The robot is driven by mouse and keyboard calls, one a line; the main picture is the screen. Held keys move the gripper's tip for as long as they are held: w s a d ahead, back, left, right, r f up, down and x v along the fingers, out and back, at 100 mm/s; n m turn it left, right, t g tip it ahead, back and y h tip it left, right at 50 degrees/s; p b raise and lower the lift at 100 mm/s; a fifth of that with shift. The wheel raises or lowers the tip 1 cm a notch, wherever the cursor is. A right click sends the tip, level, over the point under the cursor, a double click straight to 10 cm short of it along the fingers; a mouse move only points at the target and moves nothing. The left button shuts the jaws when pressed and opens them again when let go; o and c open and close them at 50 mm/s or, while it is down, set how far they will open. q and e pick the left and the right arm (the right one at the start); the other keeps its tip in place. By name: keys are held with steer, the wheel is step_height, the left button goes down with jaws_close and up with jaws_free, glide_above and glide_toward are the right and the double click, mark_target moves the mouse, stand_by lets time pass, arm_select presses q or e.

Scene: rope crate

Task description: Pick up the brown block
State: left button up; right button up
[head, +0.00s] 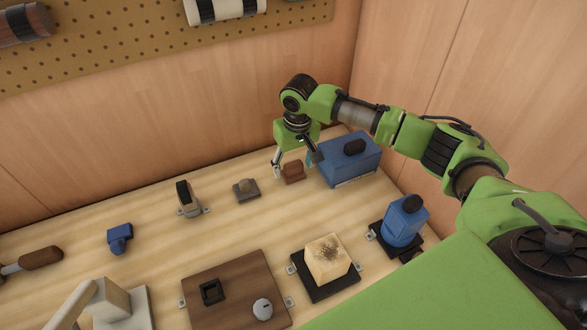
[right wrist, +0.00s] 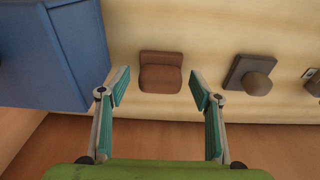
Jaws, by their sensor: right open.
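The brown block (head: 293,172) stands on the wooden workbench, just left of a blue box. In the right wrist view the brown block (right wrist: 161,73) has a lower step at its near side and lies beyond the fingertips, between their lines. My right gripper (head: 294,166) is open and empty, reaching down at the block from above and behind. Its two teal-padded fingers are wide apart in the right wrist view (right wrist: 158,92), one to each side of the block, not touching it. My left gripper is not in view.
The blue box (head: 350,160) stands close to the block's right and fills the wrist view's left side. A grey plate with a knob (head: 245,189) sits to the left. Wooden walls rise behind. Several fixtures, including a beige cube (head: 326,260) and a blue device (head: 404,221), stand nearer.

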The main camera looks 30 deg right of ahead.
steer(key=c, duration=1.2)
steer(key=shift+c, duration=0.2)
steer(key=shift+w+r, duration=0.1)
steer(key=shift+r, duration=0.45)
steer(key=s+a+r+b, duration=0.2)
steer(key=s+a+r, duration=0.7)
steer(key=r, duration=0.3)
steer(key=shift+s+a, duration=0.2)
steer(key=shift+a, duration=0.55)
